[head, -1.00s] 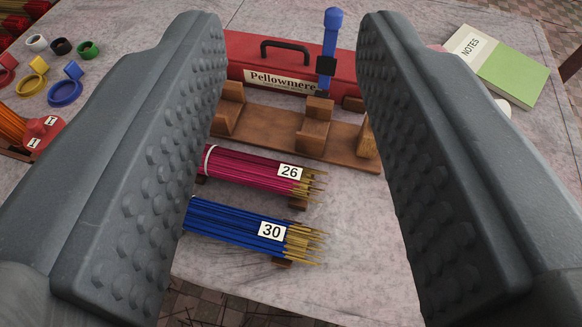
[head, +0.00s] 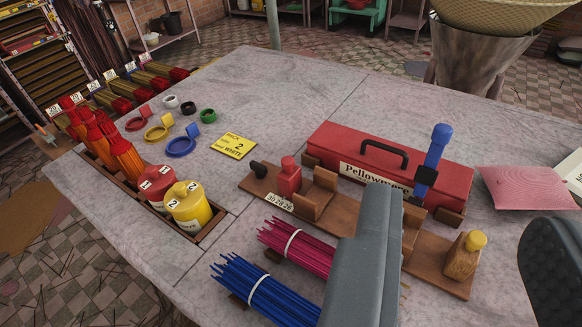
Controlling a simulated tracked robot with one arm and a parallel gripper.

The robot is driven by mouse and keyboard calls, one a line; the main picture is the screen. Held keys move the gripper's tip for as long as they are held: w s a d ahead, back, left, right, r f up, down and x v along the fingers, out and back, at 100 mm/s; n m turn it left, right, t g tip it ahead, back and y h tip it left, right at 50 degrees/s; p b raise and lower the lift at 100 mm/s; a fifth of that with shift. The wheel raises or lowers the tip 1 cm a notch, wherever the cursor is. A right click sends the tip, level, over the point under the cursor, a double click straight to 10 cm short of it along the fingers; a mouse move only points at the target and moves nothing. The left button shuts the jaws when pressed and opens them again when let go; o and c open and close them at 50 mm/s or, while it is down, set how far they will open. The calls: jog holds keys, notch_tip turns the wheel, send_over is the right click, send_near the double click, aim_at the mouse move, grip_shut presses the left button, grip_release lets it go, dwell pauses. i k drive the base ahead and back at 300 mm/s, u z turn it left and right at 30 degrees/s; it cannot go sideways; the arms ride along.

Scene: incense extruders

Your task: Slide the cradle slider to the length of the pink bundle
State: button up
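The wooden cradle (head: 330,215) lies in front of the red toolbox, with upright notched supports. A red knobbed block (head: 288,180), apparently the slider, stands at its left part behind a scale label (head: 278,202) reading 30 28 26. Which mark it lines up with I cannot tell. A yellow-topped wooden block (head: 464,256) stands at the right end. The pink bundle (head: 297,247) lies in front of the cradle with a white band; its right end and tag are hidden behind my left finger. My gripper (head: 465,215) is open and empty, its fingers wide apart above the cradle's right part.
The blue bundle (head: 262,292) lies nearest the front. The red Pellowmere toolbox (head: 335,150) with a blue-handled tool (head: 434,160) stands behind the cradle. Numbered jars (head: 188,205), coloured rings (head: 182,145) and a yellow card (head: 234,145) are left. The table's far middle is clear.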

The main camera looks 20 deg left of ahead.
aim_at(289, 179)
jog(key=z, duration=1.1)
jog(key=k, duration=0.7)
jog(key=u, duration=1)
jog(key=i, duration=1)
jog(key=z, duration=0.05)
